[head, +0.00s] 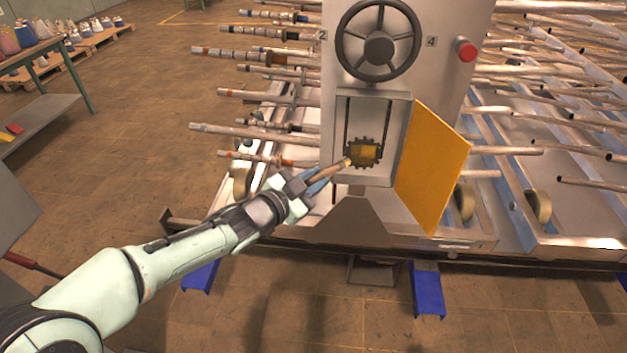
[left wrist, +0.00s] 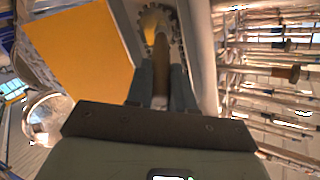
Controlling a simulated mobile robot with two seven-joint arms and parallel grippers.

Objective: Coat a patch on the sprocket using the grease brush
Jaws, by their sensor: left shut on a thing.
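The sprocket (head: 365,153) is a dark toothed wheel with a yellowish area on its face, inside an open box in the upright machine panel. It also shows at the top of the left wrist view (left wrist: 174,32). My left gripper (head: 312,182) is shut on the grease brush (head: 328,171), just outside the box at its left. The brush's wooden handle points up and right, and its tip is at the sprocket's left edge. The left wrist view shows the brush (left wrist: 161,66) between the fingers. I cannot tell whether the tip touches the sprocket. My right gripper is out of view.
A yellow door (head: 432,168) stands open at the box's right. A handwheel (head: 378,46) and a red button (head: 466,50) are above. Racks of pipes (head: 250,95) stick out on both sides. A shelf table (head: 42,100) stands far left.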

